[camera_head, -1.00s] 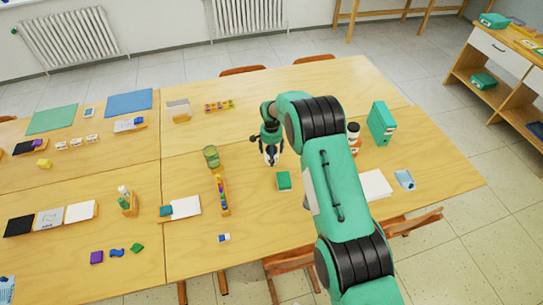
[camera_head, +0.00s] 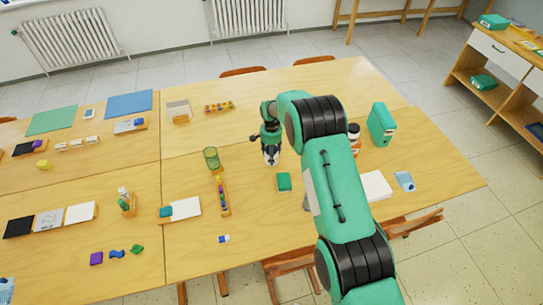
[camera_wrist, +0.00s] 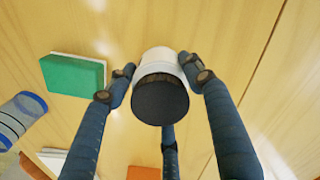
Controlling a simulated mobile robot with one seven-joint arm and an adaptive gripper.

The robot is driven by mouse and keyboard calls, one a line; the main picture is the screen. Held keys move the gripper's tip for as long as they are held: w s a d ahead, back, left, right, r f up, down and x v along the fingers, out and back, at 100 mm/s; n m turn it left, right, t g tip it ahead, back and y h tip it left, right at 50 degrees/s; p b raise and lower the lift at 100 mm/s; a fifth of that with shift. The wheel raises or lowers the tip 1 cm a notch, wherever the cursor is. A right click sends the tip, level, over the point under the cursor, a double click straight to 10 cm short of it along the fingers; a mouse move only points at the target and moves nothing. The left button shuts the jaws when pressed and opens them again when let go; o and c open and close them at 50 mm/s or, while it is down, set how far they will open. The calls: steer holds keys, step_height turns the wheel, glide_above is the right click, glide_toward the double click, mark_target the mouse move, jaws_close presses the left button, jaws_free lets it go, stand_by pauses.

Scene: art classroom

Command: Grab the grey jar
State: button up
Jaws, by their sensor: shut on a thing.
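A pale grey-white jar (camera_wrist: 158,58) with a dark round top stands between my fingers in the wrist view. My gripper (camera_wrist: 161,82) is shut on it, with two fingertips at its left and right sides and a third finger below in the picture. In the head view my gripper (camera_head: 271,153) is low over the table, and the jar (camera_head: 271,159) shows as a small pale shape between its fingers. Whether the jar still touches the table is hard to tell.
A green box (camera_head: 284,182) lies close in front of the jar, and it shows in the wrist view (camera_wrist: 75,74). A green cup (camera_head: 211,158) and a tray of coloured pieces (camera_head: 223,195) are to the left. A green binder (camera_head: 381,123) stands right of my arm.

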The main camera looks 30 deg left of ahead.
steer(key=shift+r, duration=4.6)
